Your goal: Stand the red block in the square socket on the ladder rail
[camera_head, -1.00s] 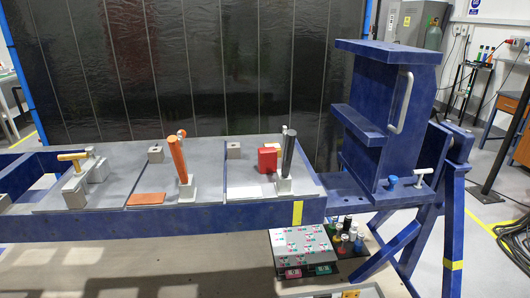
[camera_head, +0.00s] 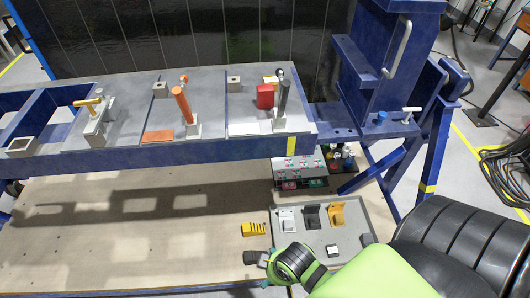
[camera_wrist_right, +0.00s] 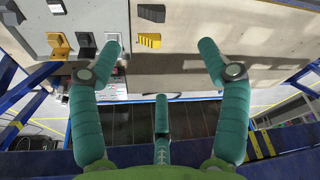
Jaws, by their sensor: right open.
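The red block (camera_head: 265,96) stands on the right grey panel of the blue rail frame, next to a tilted black handle (camera_head: 282,98). A grey square socket (camera_head: 22,146), open at the top, sits on the rail at the far left. My right gripper (camera_wrist_right: 161,48) shows in the right wrist view with its teal fingers spread wide and nothing between them. One finger overlaps the view of a pale bracket in the tray. My right arm reaches in at the lower right of the head view; its fingers are not clear there. My left gripper is not in view.
A grey tray (camera_head: 320,250) with brackets lies on the lower board. A yellow ribbed block (camera_head: 254,229) lies left of it. An orange handle (camera_head: 182,104) and a brass-topped clamp (camera_head: 96,116) stand on the frame. A tall blue fixture (camera_head: 370,58) rises at the right.

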